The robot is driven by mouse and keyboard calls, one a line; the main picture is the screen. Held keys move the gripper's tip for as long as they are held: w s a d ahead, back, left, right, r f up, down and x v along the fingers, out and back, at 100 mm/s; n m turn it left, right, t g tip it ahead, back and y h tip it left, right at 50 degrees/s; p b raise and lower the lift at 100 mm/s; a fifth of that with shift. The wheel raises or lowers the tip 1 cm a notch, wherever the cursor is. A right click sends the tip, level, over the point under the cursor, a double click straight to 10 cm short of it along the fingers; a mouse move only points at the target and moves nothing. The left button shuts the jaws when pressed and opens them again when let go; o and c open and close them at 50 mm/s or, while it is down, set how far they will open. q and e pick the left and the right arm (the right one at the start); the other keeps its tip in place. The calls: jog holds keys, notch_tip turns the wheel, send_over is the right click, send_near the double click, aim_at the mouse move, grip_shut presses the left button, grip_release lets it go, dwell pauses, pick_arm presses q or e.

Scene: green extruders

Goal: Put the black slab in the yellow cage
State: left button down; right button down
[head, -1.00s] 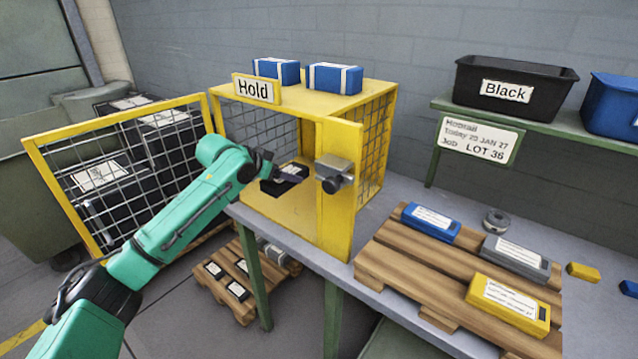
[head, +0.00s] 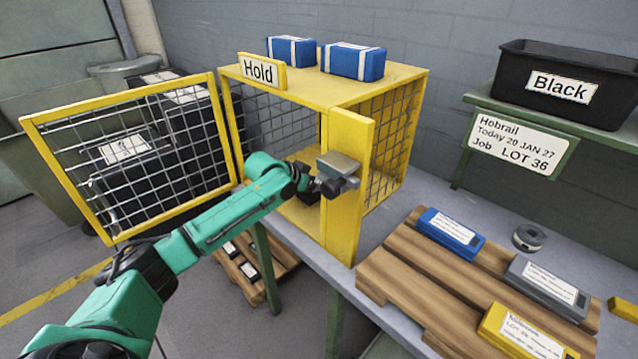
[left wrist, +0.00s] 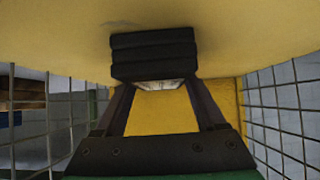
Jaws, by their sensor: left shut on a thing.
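The yellow cage (head: 392,82), marked "Hold", stands on the table with its mesh door (head: 226,130) swung open to the left. My left arm reaches in through the front opening. The left gripper is mostly hidden behind my wrist and the cage's front post in the head view. In the left wrist view the left gripper (left wrist: 153,88) is shut on the black slab (left wrist: 153,45), between mesh side walls. The slab is close to a yellow cage panel; I cannot tell whether it touches. My right gripper is not in view.
A grey latch block (head: 338,165) sticks out from the front post, close to my wrist. Two blue boxes (head: 352,62) lie on the cage roof. A pallet (head: 400,282) with blue, grey and yellow slabs is at right. A black bin (head: 565,65) stands on the shelf.

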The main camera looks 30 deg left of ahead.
pick_arm(q)
grip_release()
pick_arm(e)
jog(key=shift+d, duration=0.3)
pick_arm(q)
jog(key=shift+s+r, duration=0.1)
jog(key=shift+r, duration=0.05)
jog(key=v, duration=1.1)
jog(key=shift+s+a, duration=0.15)
jog(key=shift+s+r, duration=0.1)
jog(key=shift+r, duration=0.15)
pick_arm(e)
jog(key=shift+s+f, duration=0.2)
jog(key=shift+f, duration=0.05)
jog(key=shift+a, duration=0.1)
